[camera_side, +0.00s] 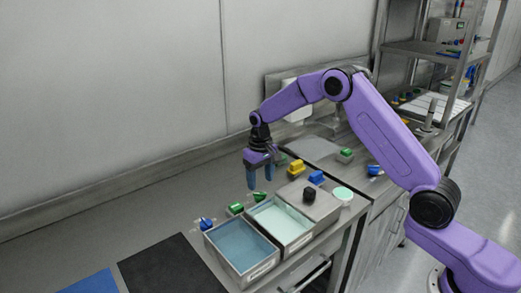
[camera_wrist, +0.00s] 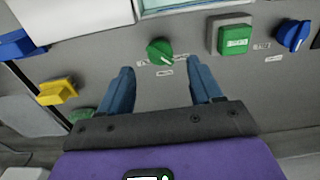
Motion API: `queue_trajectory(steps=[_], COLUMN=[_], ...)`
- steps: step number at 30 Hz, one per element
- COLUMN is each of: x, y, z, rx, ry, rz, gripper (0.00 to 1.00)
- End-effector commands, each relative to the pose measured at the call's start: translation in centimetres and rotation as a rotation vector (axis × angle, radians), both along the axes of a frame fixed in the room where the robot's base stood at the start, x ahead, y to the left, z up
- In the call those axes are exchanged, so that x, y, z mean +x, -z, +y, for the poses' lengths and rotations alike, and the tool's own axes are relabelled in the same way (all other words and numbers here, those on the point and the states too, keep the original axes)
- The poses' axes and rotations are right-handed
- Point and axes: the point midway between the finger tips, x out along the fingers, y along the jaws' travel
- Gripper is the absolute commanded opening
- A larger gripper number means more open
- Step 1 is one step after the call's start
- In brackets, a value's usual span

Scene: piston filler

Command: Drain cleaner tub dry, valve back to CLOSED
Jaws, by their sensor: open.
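Two metal tubs sit side by side in the side view: a left tub (camera_side: 213,250) with darker blue liquid and a right tub (camera_side: 293,244) with pale aqua liquid. I cannot read which holds cleaner. A green knob (camera_wrist: 160,51) with a pale pointer mark, angled to the lower right, stands by the pale tub, with small labels I cannot read. A blue knob (camera_wrist: 293,36) stands by the other tub; it also shows in the side view (camera_side: 206,224). My gripper (camera_wrist: 163,70) is open and empty, its fingers straddling the space before the green knob; in the side view (camera_side: 260,183) it hangs above it.
A green push button (camera_wrist: 235,40) sits between the knobs. A yellow block (camera_wrist: 57,91) and a blue block (camera_side: 316,177) are nearby. A black knob (camera_side: 309,194) tops a metal box beside the pale tub. A black mat (camera_side: 163,268) lies on clear counter at left.

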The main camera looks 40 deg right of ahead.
Motion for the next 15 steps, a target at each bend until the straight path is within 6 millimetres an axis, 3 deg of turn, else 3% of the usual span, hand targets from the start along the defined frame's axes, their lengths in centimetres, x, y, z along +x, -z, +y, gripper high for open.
queue_trajectory(steps=[9,15], x=[0.1,0.1], y=[-6.9,-10.0], z=[0.0,0.0], rx=[0.000,0.000], ry=[-0.001,-0.001], rz=[-0.006,-0.003], gripper=[0.64,0.64])
